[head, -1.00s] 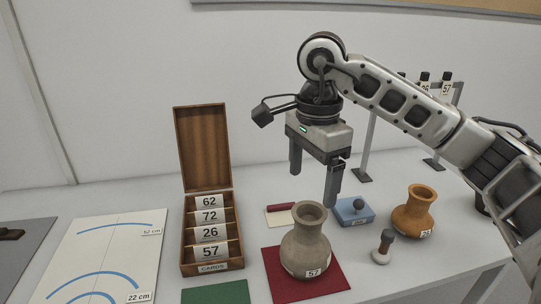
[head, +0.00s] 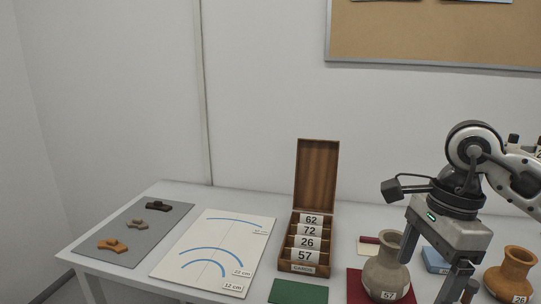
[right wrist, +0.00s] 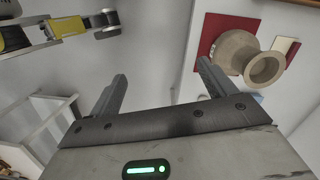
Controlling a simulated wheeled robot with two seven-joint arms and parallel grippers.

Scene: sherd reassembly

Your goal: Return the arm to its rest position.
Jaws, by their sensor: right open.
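My right gripper (head: 422,282) is open and empty. In the head view its fingers overlap the right side of the grey-brown vase (head: 380,278) labelled 57. In the right wrist view, the open fingers (right wrist: 162,70) have nothing between them, and the vase (right wrist: 240,52) lies beyond the right finger, seen from above. The vase stands upright on a dark red mat (head: 356,288). My left gripper is not in view.
An orange vase (head: 510,275) labelled 26 stands at the right, near a blue pad (head: 435,261). An open wooden card box (head: 303,268) stands mid-table, with a green mat (head: 298,292) before it. A curve chart (head: 190,262) and a grey mat with sherds (head: 118,252) lie left.

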